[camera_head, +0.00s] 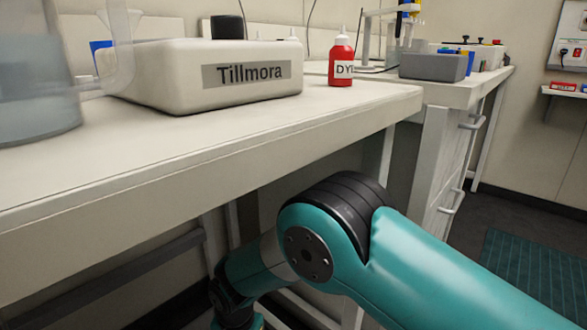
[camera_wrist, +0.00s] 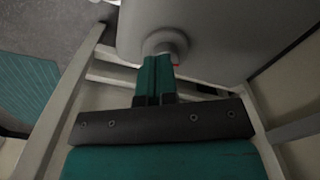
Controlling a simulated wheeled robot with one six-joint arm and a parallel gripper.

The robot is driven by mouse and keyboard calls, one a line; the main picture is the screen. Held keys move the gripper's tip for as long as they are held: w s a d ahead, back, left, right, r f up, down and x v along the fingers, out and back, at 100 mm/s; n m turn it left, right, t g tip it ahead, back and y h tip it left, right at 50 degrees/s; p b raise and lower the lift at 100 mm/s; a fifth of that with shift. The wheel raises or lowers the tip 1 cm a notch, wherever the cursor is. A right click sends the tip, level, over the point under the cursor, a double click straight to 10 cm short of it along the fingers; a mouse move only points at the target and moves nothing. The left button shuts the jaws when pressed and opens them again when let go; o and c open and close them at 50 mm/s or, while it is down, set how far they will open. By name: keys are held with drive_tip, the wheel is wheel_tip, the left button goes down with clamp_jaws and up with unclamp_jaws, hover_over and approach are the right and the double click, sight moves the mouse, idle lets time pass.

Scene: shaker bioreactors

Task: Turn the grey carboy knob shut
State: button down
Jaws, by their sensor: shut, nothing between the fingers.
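In the wrist view, a round grey knob (camera_wrist: 165,43) sticks out from a large, smooth grey body (camera_wrist: 215,35), which looks like the carboy. My gripper (camera_wrist: 157,64) has its two teal fingers together with nothing between them. The fingertips are right at the lower edge of the knob and overlap it in the picture; I cannot tell whether they touch. A small red spot (camera_wrist: 177,66) shows just right of the fingertips. The knob's turn position cannot be read. In the head view, my arm bends down below the bench, and neither gripper nor knob shows.
The pale bench (camera_head: 190,150) overhangs my arm. On it stand a Tillmora box (camera_head: 200,90), a red dye bottle (camera_head: 341,62) and a clear vessel of liquid (camera_head: 35,95). Pale frame bars (camera_wrist: 68,100) stand left of my gripper. Open floor (camera_head: 480,210) lies right.

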drive_tip(key=shift+f+b, duration=1.05)
drive_tip(key=shift+f, duration=1.25)
drive_tip(key=shift+d+f, duration=0.1)
drive_tip(key=shift+a+p, duration=0.3)
drive_tip(key=shift+p, duration=0.3)
drive_tip(key=shift+s, duration=0.35)
drive_tip(key=shift+s+a+r+p, duration=0.1)
drive_tip(key=shift+s+r+p, duration=0.1)
drive_tip(key=shift+p, duration=0.3)
drive_tip(key=r+p, duration=0.2)
drive_tip(key=r, duration=0.1)
drive_tip(key=r+p, duration=0.2)
drive_tip(key=shift+w+a+r, duration=0.1)
drive_tip(key=shift+w+r, duration=0.1)
drive_tip(key=shift+r, duration=0.2)
